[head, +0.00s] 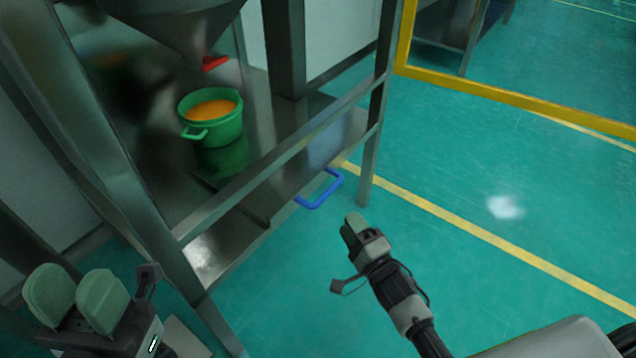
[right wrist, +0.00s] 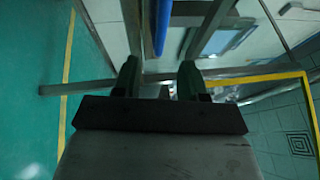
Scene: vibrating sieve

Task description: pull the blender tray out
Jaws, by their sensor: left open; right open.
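The blue handle (head: 318,190) sticks out from the front of a metal tray (head: 288,178) low in the steel frame. My right gripper (head: 352,226) is open and empty, close to the handle but apart from it, on its floor side. In the right wrist view the blue handle (right wrist: 161,25) shows as a bar ahead, lined up with the gap between the open fingers (right wrist: 159,78). My left gripper (head: 73,298) is open and empty at the lower left, far from the handle.
A green pot (head: 222,130) with orange contents stands inside the frame under a steel hopper (head: 180,22) with a red outlet (head: 214,62). A frame leg (head: 376,130) rises right of the handle. The green floor (head: 480,220) to the right is clear.

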